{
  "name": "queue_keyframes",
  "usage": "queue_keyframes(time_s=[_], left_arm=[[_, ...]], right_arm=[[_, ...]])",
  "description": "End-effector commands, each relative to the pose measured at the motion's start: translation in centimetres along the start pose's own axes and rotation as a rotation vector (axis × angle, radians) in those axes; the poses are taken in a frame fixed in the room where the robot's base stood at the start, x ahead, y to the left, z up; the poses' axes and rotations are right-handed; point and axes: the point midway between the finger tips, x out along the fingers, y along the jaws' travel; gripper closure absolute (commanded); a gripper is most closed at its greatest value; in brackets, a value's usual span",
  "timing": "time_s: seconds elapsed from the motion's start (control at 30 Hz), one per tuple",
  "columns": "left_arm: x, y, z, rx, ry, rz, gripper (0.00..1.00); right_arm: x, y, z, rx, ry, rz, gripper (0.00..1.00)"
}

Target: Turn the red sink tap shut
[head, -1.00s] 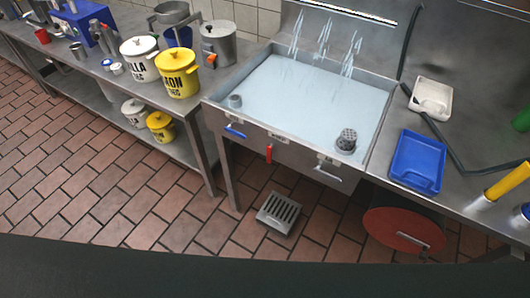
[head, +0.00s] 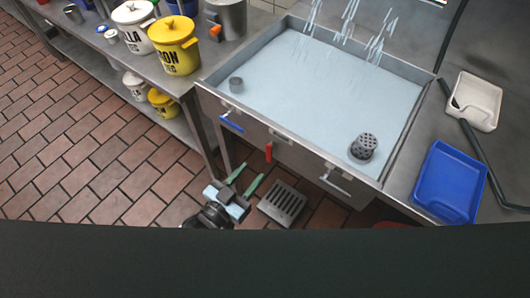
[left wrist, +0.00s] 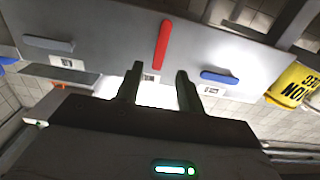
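The red tap (head: 268,152) is a short lever pointing down on the sink's front panel, between a blue lever (head: 231,126) and a pale lever (head: 336,186). My left gripper (head: 253,171) is open and empty, low in front of the panel, just below the red tap. In the left wrist view, the red tap (left wrist: 162,45) stands beyond the gap between my open fingers (left wrist: 160,69), apart from them as far as I can tell. The sink (head: 406,132) holds water, with white streams falling at its back. My right gripper is out of view.
A floor drain grate (head: 283,203) lies under the sink front. Yellow (head: 174,45) and white (head: 133,23) pots stand on the left counter. A blue tray (head: 449,183) and a white tray (head: 474,101) lie right of the sink. The floor at left is clear.

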Motion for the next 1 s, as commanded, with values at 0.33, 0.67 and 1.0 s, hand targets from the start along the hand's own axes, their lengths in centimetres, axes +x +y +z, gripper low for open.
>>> queue_keyframes(time_s=[0.33,0.67,1.0], left_arm=[[4.7,0.0,-0.1,0.000,0.002,-0.001,0.62],[7.5,0.0,0.0,-0.001,-0.001,-0.001,0.62],[7.6,0.0,0.0,-0.001,-0.001,-0.001,0.71]], right_arm=[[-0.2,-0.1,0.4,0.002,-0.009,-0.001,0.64],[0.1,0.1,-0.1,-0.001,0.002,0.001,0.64],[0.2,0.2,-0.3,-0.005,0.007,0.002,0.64]])
